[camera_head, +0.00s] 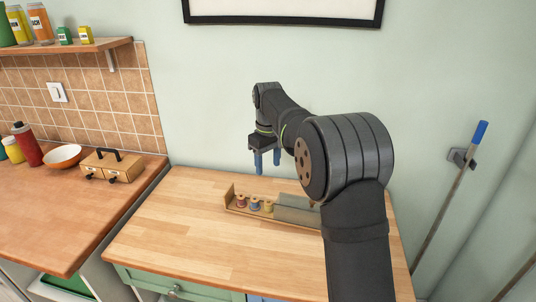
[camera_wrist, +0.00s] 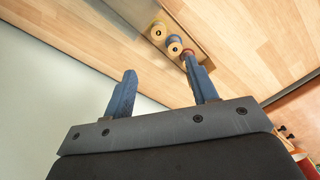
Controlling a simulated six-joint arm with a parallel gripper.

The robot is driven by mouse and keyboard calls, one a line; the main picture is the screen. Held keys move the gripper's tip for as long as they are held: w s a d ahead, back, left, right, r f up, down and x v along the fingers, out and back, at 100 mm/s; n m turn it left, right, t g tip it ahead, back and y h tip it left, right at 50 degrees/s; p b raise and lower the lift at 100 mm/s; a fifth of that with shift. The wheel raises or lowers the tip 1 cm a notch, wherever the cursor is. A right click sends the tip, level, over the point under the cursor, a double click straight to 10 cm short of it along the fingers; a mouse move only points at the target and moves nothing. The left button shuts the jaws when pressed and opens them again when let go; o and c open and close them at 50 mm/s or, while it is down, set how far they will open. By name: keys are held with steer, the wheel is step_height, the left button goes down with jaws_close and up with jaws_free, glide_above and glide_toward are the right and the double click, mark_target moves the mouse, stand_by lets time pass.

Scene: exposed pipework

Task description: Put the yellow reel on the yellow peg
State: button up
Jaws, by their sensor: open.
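The yellow reel (camera_head: 268,206) stands in a low wooden tray (camera_head: 229,198) on the wooden worktop, at the right of a row with a blue reel (camera_head: 255,204) and a reddish reel (camera_head: 241,201). In the wrist view, the yellow reel (camera_wrist: 158,31) is at the top, beside the blue reel (camera_wrist: 174,46); the reddish reel is partly covered by a finger. My gripper (camera_head: 267,167) is open and empty, above and behind the tray; its blue fingers also show in the wrist view (camera_wrist: 160,69). I cannot make out the yellow peg; my arm hides the tray's right part.
A grey block or cover (camera_head: 297,209) sits right of the reels. The worktop (camera_head: 180,235) is clear left of the tray. A wall (camera_head: 205,110) rises behind. A left counter holds a wooden box with a black handle (camera_head: 112,166) and a bowl (camera_head: 62,156).

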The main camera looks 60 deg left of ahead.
mark_target(269, 206)
steer(key=shift+r, duration=1.55)
steer(key=shift+f, duration=0.15)
step_height(269, 206, down, 17)
steer(key=shift+f, duration=0.1)
steer(key=shift+r, duration=0.2)
